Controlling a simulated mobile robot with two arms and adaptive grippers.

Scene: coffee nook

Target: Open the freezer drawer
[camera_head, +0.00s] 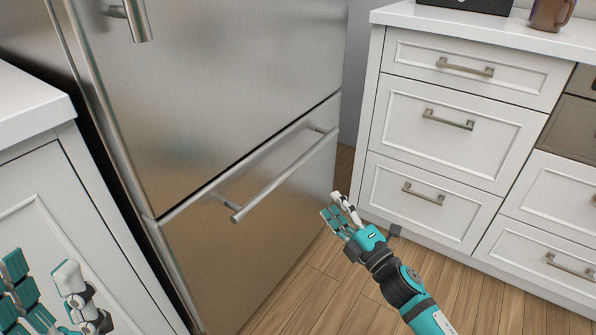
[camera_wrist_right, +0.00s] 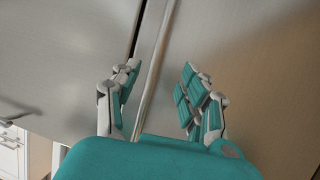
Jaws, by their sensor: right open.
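The freezer drawer (camera_head: 245,245) is the lower steel front of the fridge. It looks closed, flush under the upper door (camera_head: 225,95). Its long bar handle (camera_head: 285,178) runs along the drawer's top. My right gripper (camera_head: 335,205) is open and empty, low and to the right of the handle in the head view. In the right wrist view the bar (camera_wrist_right: 153,75) passes between the spread fingers of that gripper (camera_wrist_right: 155,80), with no visible contact. My left gripper (camera_head: 42,275) is at the lower left, fingers apart and empty, partly cut off by the frame.
A white counter (camera_head: 30,105) stands left of the fridge. White drawer cabinets (camera_head: 445,130) stand to the right, with a brown mug (camera_head: 550,14) on top. The wooden floor (camera_head: 320,285) in front of the drawer is clear apart from my right arm above it.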

